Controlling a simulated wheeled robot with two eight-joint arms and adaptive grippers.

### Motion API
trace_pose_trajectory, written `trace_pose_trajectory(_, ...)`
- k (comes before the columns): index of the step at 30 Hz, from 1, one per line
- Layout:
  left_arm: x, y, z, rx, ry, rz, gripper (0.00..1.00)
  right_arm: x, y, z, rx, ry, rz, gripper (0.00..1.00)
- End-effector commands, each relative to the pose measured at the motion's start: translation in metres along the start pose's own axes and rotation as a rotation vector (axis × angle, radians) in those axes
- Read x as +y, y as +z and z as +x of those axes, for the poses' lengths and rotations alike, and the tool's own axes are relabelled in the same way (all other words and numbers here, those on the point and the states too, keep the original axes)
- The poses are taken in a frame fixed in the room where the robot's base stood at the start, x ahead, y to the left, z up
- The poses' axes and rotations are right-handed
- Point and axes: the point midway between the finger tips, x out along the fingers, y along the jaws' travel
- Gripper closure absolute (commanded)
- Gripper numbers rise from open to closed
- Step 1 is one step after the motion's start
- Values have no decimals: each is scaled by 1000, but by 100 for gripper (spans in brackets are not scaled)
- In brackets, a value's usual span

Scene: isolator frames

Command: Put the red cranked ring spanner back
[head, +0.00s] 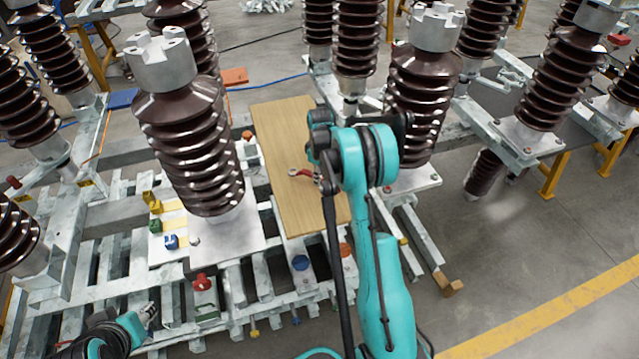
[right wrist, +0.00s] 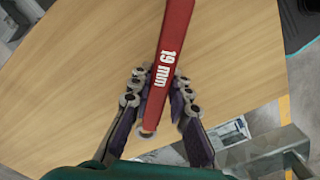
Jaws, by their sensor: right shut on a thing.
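The red spanner (right wrist: 174,40), marked "19 mm", runs up out of the top of the right wrist view. Its lower end lies between the fingers of my right gripper (right wrist: 158,92), which is shut on it. In the head view, a small red and silver part of the spanner (head: 300,173) shows over the wooden board (head: 285,120), beside my right gripper (head: 318,180), which my arm partly hides. I cannot tell whether the spanner touches the board. My left gripper (head: 146,313) is low at the left, far from the spanner; its jaws are too small to read.
A tall brown ribbed insulator (head: 190,140) stands left of the board, another (head: 420,95) right of it. Yellow, green and blue pieces (head: 155,225) sit on the metal frame at left. A red knob-like part (head: 202,282) is near the front. Open floor (head: 510,270) lies at right.

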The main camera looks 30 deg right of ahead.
Motion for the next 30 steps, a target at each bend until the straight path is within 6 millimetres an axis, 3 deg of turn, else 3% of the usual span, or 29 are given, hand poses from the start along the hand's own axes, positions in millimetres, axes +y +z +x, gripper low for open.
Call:
trace_pose_trajectory(1, 0, 4, 5, 0, 0, 0, 60, 0, 0, 12, 0, 0, 0, 100)
trace_pose_trajectory(3, 0, 5, 7, 0, 0, 0, 60, 0, 0, 19, 0, 0, 0, 100)
trace_pose_trajectory(14, 0, 6, 8, 0, 0, 0, 60, 0, 0, 22, 0, 0, 0, 100)
trace_pose_trajectory(15, 0, 6, 9, 0, 0, 0, 60, 0, 0, 23, 0, 0, 0, 80)
trace_pose_trajectory(17, 0, 6, 8, 0, 0, 0, 60, 0, 0, 22, 0, 0, 0, 64)
trace_pose_trajectory(26, 0, 5, 7, 0, 0, 0, 60, 0, 0, 21, 0, 0, 0, 62)
trace_pose_trajectory(30, 0, 2, 3, 0, 0, 0, 60, 0, 0, 11, 0, 0, 0, 62)
